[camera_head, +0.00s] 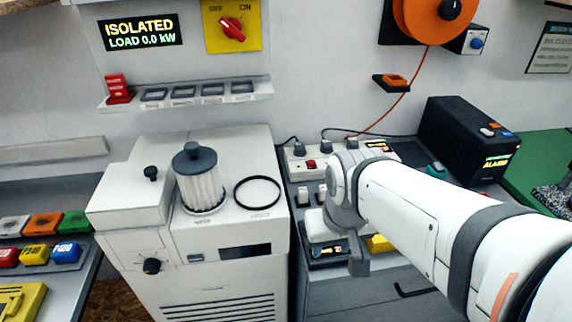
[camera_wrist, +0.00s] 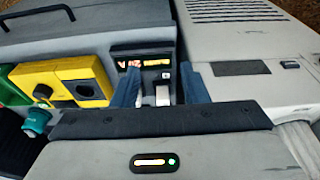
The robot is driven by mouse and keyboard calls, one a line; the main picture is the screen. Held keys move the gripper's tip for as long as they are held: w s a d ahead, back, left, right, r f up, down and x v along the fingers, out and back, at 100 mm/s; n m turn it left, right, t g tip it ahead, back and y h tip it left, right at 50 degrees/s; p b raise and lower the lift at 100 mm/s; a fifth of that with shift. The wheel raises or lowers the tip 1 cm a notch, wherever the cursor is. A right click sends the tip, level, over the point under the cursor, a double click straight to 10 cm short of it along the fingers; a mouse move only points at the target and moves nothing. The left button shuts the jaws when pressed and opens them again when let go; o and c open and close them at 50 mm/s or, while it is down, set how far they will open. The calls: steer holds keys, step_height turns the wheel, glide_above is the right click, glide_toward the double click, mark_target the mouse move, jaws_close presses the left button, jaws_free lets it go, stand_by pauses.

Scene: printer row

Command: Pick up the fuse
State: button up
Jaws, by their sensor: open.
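My gripper (camera_wrist: 160,76) is open in the wrist view, with one blue-grey finger on each side of a small pale block (camera_wrist: 162,96). This block may be the fuse; I cannot tell for sure. It stands at a dark unit with a lit orange display (camera_wrist: 140,62). I cannot tell whether the fingers touch the block. In the head view my arm comes in from the right, and its end is low over the grey bench, beside the same dark unit (camera_head: 328,250). My arm hides part of the bench there, and I see no clear fuse in that view.
The white cabinet (camera_head: 225,262) with a filter cartridge (camera_head: 201,184) and black ring (camera_head: 257,191) stands left of my arm. A power strip (camera_head: 325,160) and black alarm box (camera_head: 465,140) are behind.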

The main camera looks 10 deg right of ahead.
steer(key=shift+o, duration=0.8)
steer(key=shift+w+r, duration=0.2)
steer(key=w+g+p, duration=0.1)
steer(key=w+p, duration=0.2)
steer(key=w, duration=0.1)
steer(key=w+p, duration=0.3)
steer(key=w, duration=0.2)
steer(key=w+g+p, duration=0.1)
steer(key=w+p, duration=0.2)
steer(key=w, duration=0.1)
steer(key=shift+w+d+r+g+p, duration=0.1)
steer(key=shift+w+d+g+p, duration=0.05)
steer(key=shift+w+g+p, duration=0.2)
steer(key=shift+w+f, duration=0.25)
steer(key=shift+f, duration=0.35)
steer(key=f, duration=0.2)
steer(key=f+p, duration=0.1)
steer(key=f, duration=0.3)
steer(key=shift+s+f, duration=0.15)
steer(key=shift+s, duration=0.25)
steer(key=shift+f+p, duration=0.3)
steer(key=shift+f, duration=0.15)
